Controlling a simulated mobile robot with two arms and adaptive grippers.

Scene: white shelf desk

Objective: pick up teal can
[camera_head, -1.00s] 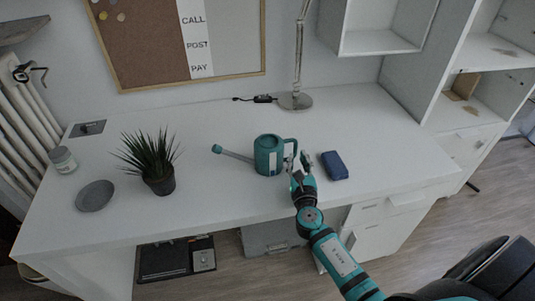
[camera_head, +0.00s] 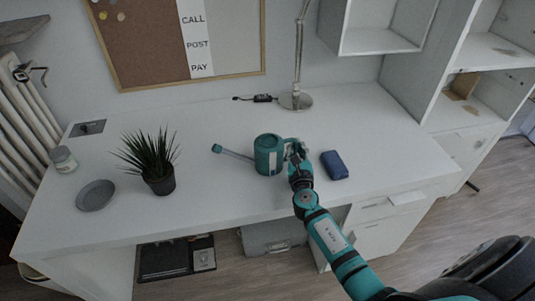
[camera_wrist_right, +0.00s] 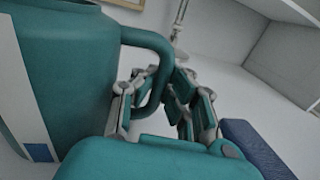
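The teal can (camera_head: 266,154) is a watering can with a white and blue label. It stands upright on the desk, its thin spout pointing left and its handle to the right. My right gripper (camera_head: 297,152) is at the handle side of the can. In the right wrist view the can's body (camera_wrist_right: 75,70) fills the left side, and its looped handle (camera_wrist_right: 157,62) runs down between the fingers of my right gripper (camera_wrist_right: 160,90). The fingers are apart, with a gap between the handle and the right-hand finger. My left gripper is not in view.
A dark blue case (camera_head: 334,165) lies just right of my right gripper. A lamp base (camera_head: 296,101) stands behind. A potted plant (camera_head: 155,163), a grey plate (camera_head: 95,195) and a jar (camera_head: 63,160) are on the left. The desk front (camera_head: 235,205) is clear.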

